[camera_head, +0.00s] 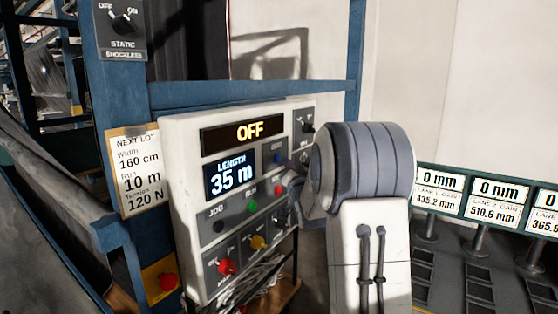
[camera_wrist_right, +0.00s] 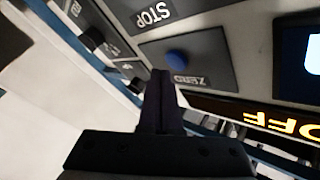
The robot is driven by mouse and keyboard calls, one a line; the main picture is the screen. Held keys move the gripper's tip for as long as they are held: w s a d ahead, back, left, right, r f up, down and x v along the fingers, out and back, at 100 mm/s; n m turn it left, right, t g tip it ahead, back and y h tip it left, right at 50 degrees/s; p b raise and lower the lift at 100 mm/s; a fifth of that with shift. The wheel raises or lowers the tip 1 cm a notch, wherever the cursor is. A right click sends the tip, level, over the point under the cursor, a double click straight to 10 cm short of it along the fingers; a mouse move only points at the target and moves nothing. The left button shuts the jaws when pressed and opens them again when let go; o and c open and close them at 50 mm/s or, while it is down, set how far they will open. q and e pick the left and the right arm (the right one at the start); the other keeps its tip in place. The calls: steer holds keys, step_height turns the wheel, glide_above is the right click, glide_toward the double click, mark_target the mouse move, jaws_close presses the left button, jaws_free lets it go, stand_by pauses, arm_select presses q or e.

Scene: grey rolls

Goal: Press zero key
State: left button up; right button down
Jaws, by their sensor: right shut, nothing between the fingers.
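The zero key is a round blue button (camera_wrist_right: 177,58) on a dark plate. Its "ZERO" label shows upside down in the right wrist view. In the head view the blue key (camera_head: 277,158) sits on the white control panel (camera_head: 180,150), right of the "LENGTH 35 m" display (camera_head: 231,176). My right gripper (camera_wrist_right: 161,75) is shut and empty. Its tips appear close to the key, just beside it in the wrist picture; I cannot tell whether they touch the panel. In the head view my right wrist covers the panel's lower right side. My left gripper is out of view.
The panel also has an "OFF" display (camera_head: 249,131), a green button (camera_head: 252,205), a red button (camera_head: 279,190), and red (camera_head: 227,267) and yellow (camera_head: 257,242) knobs. A "NEXT LOT" card (camera_head: 138,170) hangs at left. Blue frame posts surround the panel.

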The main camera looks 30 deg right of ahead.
steer(key=shift+w, duration=0.1)
stand_by(0.8)
steer(key=shift+w+a+b, duration=0.15)
steer(key=shift+w+b, duration=0.15)
steer(key=shift+b, duration=0.05)
steer(key=shift+w+a, duration=0.2)
steer(key=shift+w, duration=0.2)
stand_by(0.6)
steer(key=shift+s, duration=0.1)
steer(key=shift+s+d+b, duration=0.35)
steer(key=shift+s+b, duration=0.3)
steer(key=shift+s, duration=0.05)
steer(key=shift+s, duration=0.1)
